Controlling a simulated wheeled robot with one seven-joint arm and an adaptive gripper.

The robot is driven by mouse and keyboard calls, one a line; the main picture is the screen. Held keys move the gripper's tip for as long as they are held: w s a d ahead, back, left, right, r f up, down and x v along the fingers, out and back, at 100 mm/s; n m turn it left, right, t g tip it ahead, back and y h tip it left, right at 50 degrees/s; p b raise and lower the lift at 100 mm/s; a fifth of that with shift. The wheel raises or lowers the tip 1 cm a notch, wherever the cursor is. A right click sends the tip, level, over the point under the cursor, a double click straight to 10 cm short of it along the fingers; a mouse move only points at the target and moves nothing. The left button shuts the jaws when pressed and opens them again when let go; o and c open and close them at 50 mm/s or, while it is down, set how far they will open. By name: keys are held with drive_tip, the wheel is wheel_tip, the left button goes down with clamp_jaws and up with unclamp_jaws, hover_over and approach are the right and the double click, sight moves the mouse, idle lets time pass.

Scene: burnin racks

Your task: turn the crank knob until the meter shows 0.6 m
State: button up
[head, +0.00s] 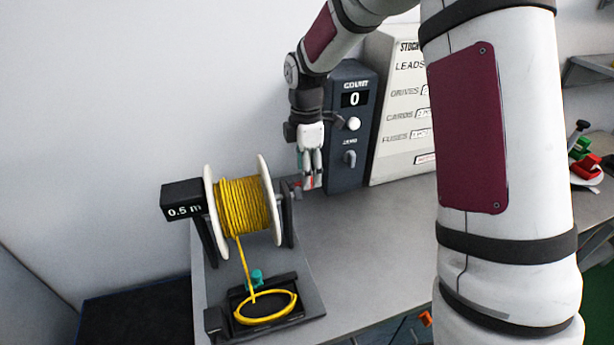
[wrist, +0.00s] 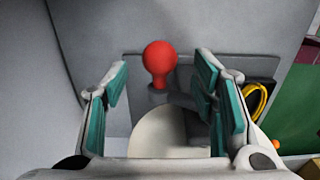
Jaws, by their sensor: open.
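The meter (head: 183,210) is a black box at the left of the reel and reads 0.5 m. The reel (head: 265,172) has white flanges and is wound with yellow cable (head: 243,207). The cable runs down to a loose coil (head: 240,314) in front. The crank knob (wrist: 159,62) is a red ball in the wrist view, seen between and beyond my open fingers. My gripper (head: 311,184) points down at the right side of the reel, with a bit of red at its fingertips in the head view. Whether the fingers touch the knob I cannot tell.
A dark counter box (head: 352,97) showing 0 stands behind my gripper, with a white stock board (head: 400,120) beside it. A teal piece (head: 256,277) sits near the coil. Red and green items (head: 588,165) lie at far right. The bench right of the reel is clear.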

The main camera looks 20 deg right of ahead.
drive_tip(key=shift+f, duration=1.35)
drive_tip(key=c, duration=1.2)
drive_tip(key=shift+s+f+p, duration=0.5)
drive_tip(key=shift+s+f, duration=0.4)
drive_tip(key=shift+f, duration=0.15)
drive_tip(key=shift+s, duration=0.15)
drive_tip(key=shift+s+f+p, duration=0.3)
drive_tip(key=shift+s, duration=0.25)
drive_tip(key=shift+s+f+p, duration=0.25)
drive_tip(key=shift+s+p, duration=0.05)
drive_tip(key=shift+s, duration=0.2)
